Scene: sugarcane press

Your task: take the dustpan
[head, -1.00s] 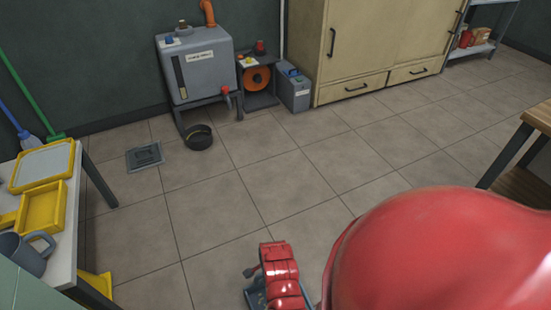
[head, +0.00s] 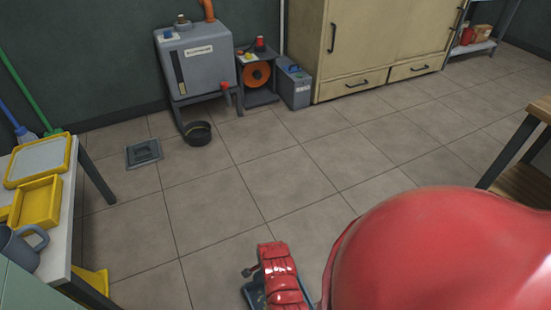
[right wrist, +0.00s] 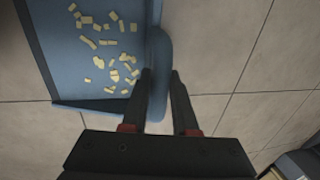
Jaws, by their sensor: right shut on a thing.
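The blue dustpan (right wrist: 88,88) fills the upper left of the right wrist view, with several pale yellow chips lying in it. My right gripper (right wrist: 162,78) is shut on the upright blue part at the dustpan's right side, with one finger on each side of it. In the head view, a blue-grey edge (head: 249,293) shows beside my red right arm at the bottom; it is probably the dustpan, mostly hidden. My left gripper is not in view.
A table (head: 66,215) with yellow trays (head: 37,203) and a grey mug (head: 22,247) stands at left. A grey machine (head: 197,62) and a black bowl (head: 198,133) are at the back. A wooden table (head: 540,110) is at right. The middle floor is clear.

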